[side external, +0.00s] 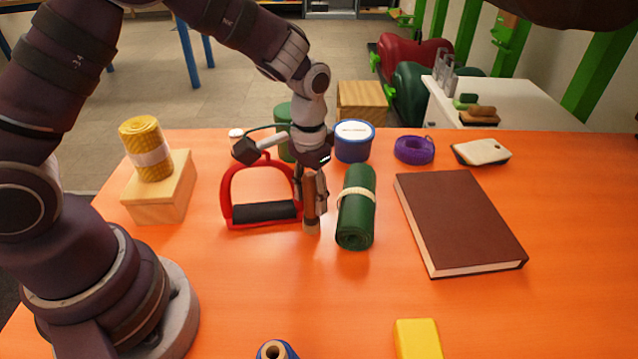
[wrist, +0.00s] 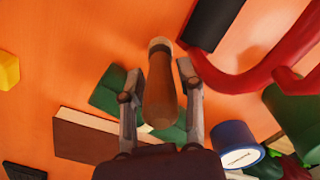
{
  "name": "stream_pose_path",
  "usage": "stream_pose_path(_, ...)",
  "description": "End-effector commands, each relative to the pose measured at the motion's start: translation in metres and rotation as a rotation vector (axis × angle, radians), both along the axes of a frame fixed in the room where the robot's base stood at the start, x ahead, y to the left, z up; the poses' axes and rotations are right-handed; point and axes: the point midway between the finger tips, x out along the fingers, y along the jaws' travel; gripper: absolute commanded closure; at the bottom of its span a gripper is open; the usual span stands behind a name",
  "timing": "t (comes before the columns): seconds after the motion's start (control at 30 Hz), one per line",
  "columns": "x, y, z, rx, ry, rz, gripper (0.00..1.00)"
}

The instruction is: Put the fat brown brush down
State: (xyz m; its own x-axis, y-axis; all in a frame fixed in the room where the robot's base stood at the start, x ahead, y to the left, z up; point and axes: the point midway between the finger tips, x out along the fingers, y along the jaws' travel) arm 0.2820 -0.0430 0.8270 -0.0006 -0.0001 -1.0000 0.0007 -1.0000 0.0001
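The fat brown brush (side external: 311,206) is upright, with its pale bristle end down, close above or touching the orange table; I cannot tell which. My gripper (side external: 313,192) points straight down around its handle, just left of the green roll. In the wrist view the brush (wrist: 160,85) lies between the two fingers of my gripper (wrist: 159,76), its pale end pointing away. The fingers look closed on its sides, though a thin gap seems to show on the left.
A red-framed tool with a black bar (side external: 262,211) is close left. A green roll (side external: 356,215) is close right, with a brown book (side external: 458,222) beyond. A blue tub (side external: 354,141) stands behind. The table in front of the brush is bare down to a yellow block (side external: 417,340).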

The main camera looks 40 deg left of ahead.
Motion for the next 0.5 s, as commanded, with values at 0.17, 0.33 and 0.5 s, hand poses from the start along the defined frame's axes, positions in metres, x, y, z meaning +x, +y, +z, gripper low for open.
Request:
stream_pose_path(0.17, 0.001, 0.0, 0.036, -0.001, -0.008, 0.0, 0.65)
stream_pose_path(0.33, 0.001, 0.0, 0.073, -0.001, -0.007, 0.0, 0.65)
stream_pose_path(0.5, 0.001, 0.0, 0.102, 0.0, -0.005, 0.001, 0.65)
